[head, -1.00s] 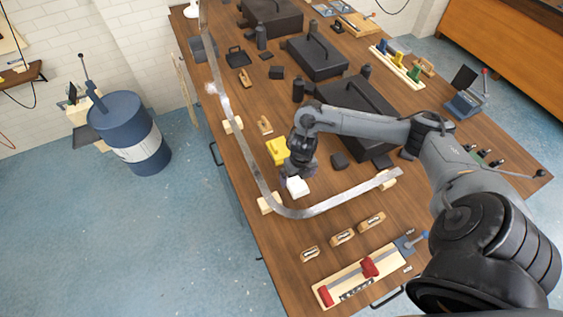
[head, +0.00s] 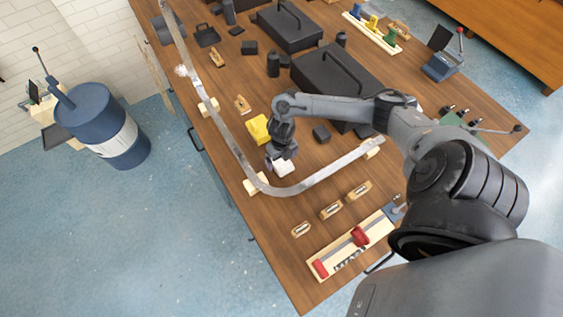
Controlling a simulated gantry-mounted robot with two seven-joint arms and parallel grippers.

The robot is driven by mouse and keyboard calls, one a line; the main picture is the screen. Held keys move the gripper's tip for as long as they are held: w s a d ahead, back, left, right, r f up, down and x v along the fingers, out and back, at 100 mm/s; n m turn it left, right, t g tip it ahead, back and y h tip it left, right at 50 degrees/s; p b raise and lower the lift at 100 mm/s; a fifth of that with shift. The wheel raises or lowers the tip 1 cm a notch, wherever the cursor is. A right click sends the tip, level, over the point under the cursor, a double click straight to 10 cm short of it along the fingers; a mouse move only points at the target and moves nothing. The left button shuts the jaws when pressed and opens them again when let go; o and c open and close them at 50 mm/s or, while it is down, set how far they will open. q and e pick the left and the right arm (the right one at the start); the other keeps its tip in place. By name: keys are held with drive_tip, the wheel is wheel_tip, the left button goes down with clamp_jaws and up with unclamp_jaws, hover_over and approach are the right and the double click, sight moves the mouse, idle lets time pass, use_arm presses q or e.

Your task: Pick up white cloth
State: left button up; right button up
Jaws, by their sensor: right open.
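The white cloth (head: 284,169) is a small white folded block on the wooden table (head: 290,228), inside the bend of the curved metal strip. My right gripper (head: 277,161) is directly over the cloth, pointing down, with its fingers at the cloth's upper left side. The fingers partly cover the cloth, and I cannot tell whether they touch it. The right gripper is open. My left gripper is not in view.
The curved metal strip (head: 318,181) on wooden blocks runs left of and below the cloth. A yellow block (head: 258,129) lies just behind the gripper. Black cases (head: 340,80) stand further back. A clamp board (head: 352,246) lies near the front.

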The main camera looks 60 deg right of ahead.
drive_tip(key=shift+f, duration=1.15)
drive_tip(key=shift+c, duration=0.5)
drive_tip(key=c, duration=0.9)
drive_tip(key=shift+r, duration=0.2)
